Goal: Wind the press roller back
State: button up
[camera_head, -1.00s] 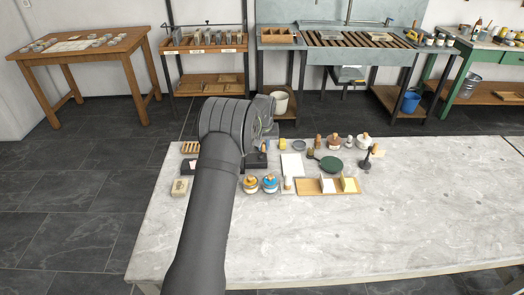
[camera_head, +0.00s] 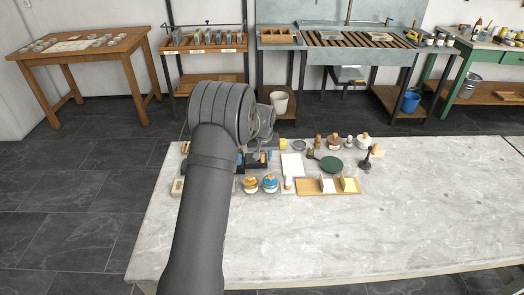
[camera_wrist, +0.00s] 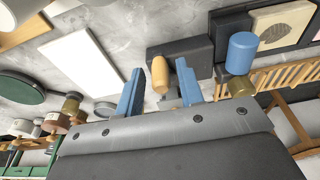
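My gripper (camera_wrist: 160,78) is open, with two blue fingers pointing toward the bench in the wrist view. An orange, rounded handle (camera_wrist: 160,74) shows between the fingers, with visible gaps on both sides; I cannot tell how deep it sits between them. A grey metal part shows below the handle. A dark block (camera_wrist: 189,50) lies behind it. A blue cylinder (camera_wrist: 241,53) with a brass-coloured end stands to the right, apart from the fingers. I cannot tell for sure which part is the press roller. In the head view my arm hides most of this area.
A white sheet (camera_wrist: 82,60) and a dark green round plate (camera_wrist: 16,84) lie left in the wrist view. The bench's right side (camera_head: 430,215) is clear.

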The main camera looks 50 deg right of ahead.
jog(key=shift+r, duration=3.55)
jog(key=shift+f, duration=0.1)
notch_tip(320, 180, down, 7)
jog(key=shift+f, duration=0.1)
jog(key=shift+s+d, duration=0.15)
jog(key=shift+d, duration=0.25)
